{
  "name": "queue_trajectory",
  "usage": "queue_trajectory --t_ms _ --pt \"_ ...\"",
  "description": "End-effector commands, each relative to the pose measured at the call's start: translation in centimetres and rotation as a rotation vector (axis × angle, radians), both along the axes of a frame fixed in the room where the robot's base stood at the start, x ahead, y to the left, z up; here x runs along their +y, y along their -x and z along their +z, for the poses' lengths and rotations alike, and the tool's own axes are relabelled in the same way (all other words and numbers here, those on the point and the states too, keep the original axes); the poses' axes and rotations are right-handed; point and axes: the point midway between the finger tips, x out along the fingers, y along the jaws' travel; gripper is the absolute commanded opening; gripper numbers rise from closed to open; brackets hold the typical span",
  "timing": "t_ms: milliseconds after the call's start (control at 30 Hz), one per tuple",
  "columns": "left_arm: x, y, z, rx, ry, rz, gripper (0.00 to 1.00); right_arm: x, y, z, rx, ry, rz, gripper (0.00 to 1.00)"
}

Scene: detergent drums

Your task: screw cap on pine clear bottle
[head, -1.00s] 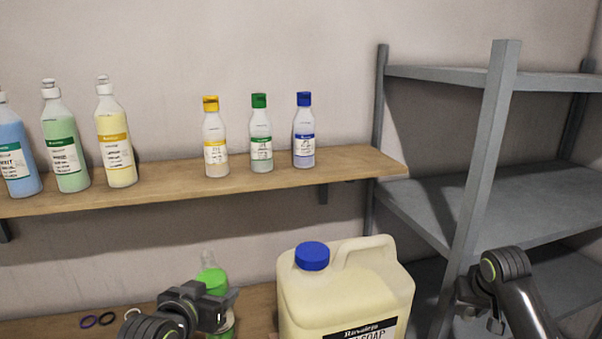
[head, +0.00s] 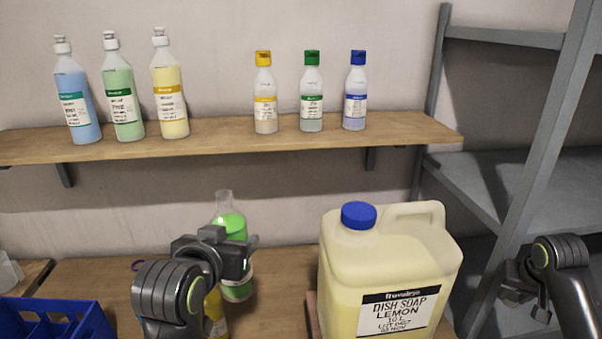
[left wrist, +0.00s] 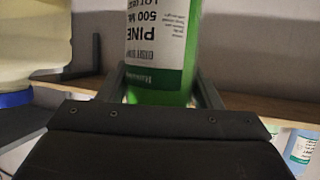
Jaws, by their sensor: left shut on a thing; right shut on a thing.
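The pine bottle (head: 238,290) is green and clear, with an uncapped, see-through neck. It stands upright behind my left gripper (head: 250,258), which is shut on it. In the left wrist view the pine bottle (left wrist: 163,45) appears upside down, its white and green label reading PINE 500 ML, between the fingers of my left gripper (left wrist: 162,88). My right gripper (head: 541,310) is at the right edge, apart from the bottle, in front of the grey rack. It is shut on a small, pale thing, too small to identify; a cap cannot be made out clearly.
A large dish soap jug (head: 385,260) with a blue cap stands between my grippers. A yellow bottle (head: 217,315) is partly hidden by my left gripper. A blue crate (head: 60,305) is at lower left. Several bottles stand on the wall shelf (head: 220,142). A grey rack (head: 545,150) is at right.

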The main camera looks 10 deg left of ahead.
Motion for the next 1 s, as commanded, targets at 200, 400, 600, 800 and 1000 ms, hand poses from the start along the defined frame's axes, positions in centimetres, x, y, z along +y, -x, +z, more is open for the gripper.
queue_trajectory --t_ms 200,400,600,800,1000 --pt "-0.4 0.2 -0.3 -0.003 -0.001 -0.034 0.12 0.0 0.0 0.0 0.000 0.000 0.000 0.09" --pt "-1.8 1.0 -1.3 -0.002 -0.001 -0.139 0.12 0.0 0.0 0.0 0.000 0.000 0.000 0.09" --pt "-3.6 1.9 -2.4 -0.001 -0.001 -0.268 0.12 0.0 0.0 0.0 0.000 0.000 0.000 0.09" --pt "-5.3 2.9 -3.6 -0.001 0.000 -0.397 0.12 0.0 0.0 0.0 0.000 0.000 0.000 0.09" --pt "-7.1 3.9 -4.9 0.000 0.002 -0.531 0.12 0.0 0.0 0.0 0.000 0.000 0.000 0.09"
